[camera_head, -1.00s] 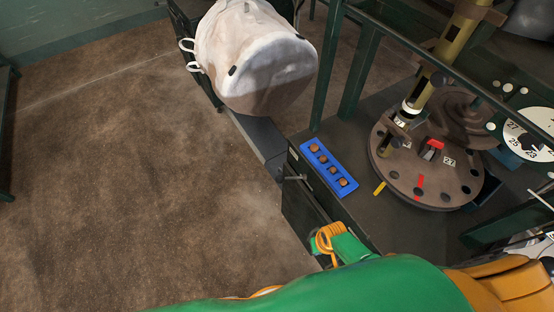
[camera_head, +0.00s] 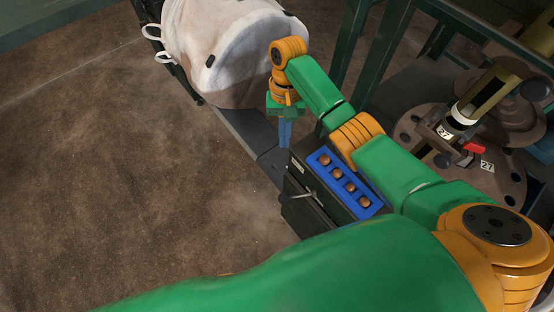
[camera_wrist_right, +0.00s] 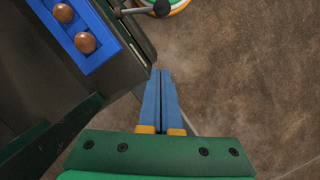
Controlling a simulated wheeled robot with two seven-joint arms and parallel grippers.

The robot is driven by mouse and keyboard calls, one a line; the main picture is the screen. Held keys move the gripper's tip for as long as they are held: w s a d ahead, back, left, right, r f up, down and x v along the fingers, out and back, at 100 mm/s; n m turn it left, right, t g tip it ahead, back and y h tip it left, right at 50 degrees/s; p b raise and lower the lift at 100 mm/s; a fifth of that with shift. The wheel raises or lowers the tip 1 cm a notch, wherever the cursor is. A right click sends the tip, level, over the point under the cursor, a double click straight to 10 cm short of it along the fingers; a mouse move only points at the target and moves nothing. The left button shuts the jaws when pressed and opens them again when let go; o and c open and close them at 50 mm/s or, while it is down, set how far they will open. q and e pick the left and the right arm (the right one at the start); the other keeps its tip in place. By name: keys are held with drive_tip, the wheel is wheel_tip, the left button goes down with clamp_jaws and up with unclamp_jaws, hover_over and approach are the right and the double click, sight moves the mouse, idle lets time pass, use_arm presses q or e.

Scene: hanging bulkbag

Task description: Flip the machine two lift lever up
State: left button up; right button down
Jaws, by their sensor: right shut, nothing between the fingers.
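A metal lever (camera_head: 299,195) sticks out sideways from the side of the dark machine box (camera_head: 322,222). It also shows at the top of the right wrist view as a metal rod with a black ball knob (camera_wrist_right: 161,8). My right gripper (camera_head: 285,146) points down beside the far end of the box, with the lever nearer to the camera. Its blue fingers (camera_wrist_right: 161,71) are together and empty, and stand apart from the lever. My left gripper is in neither view now.
A blue panel (camera_head: 325,161) with a row of brown round buttons tops the box. A white bulk bag (camera_head: 225,60) is at the back. A round brown turntable (camera_head: 498,180) with numbered labels stands at the right. Floor left of the box is clear.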

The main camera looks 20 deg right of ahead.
sight(297, 196)
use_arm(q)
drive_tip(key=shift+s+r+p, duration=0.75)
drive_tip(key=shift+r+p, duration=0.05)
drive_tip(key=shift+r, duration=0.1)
use_arm(e)
drive_tip(key=s+a+f, duration=0.2)
drive_tip(key=s+f, duration=0.5)
drive_tip(key=f, duration=0.3)
drive_tip(key=shift+s, duration=0.25)
drive_tip(key=shift+w, duration=0.1)
